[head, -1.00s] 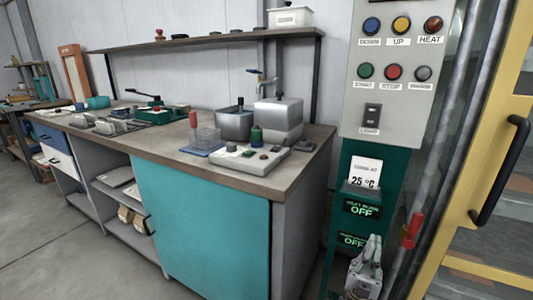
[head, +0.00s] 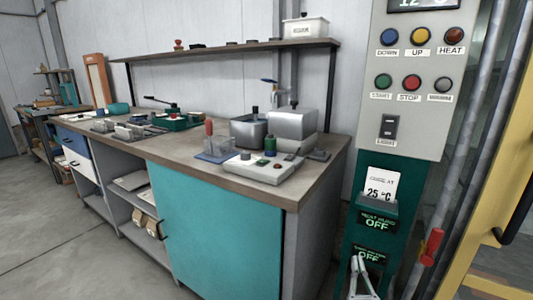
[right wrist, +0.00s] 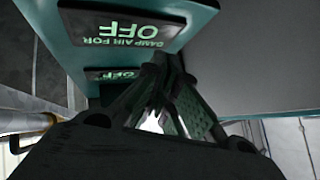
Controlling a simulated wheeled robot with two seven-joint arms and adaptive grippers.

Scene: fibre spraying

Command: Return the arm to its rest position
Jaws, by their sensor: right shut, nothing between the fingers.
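My right gripper (head: 360,272) shows at the bottom of the head view, in front of the lower part of the green control column (head: 352,232). Its fingers are shut with nothing between them. In the right wrist view the closed fingers (right wrist: 165,105) point toward the column, near a display that reads OFF (right wrist: 125,32). I cannot tell whether they touch it. The grey button panel (head: 412,115) with its coloured buttons is above the gripper in the head view. My left gripper is in neither view.
A workbench (head: 215,228) with a teal door stands left of the column. Its top holds a grey control box (head: 264,168) and metal machines. A red-handled lever (head: 432,246) and a yellow frame (head: 475,220) are at the right. The floor at the left is open.

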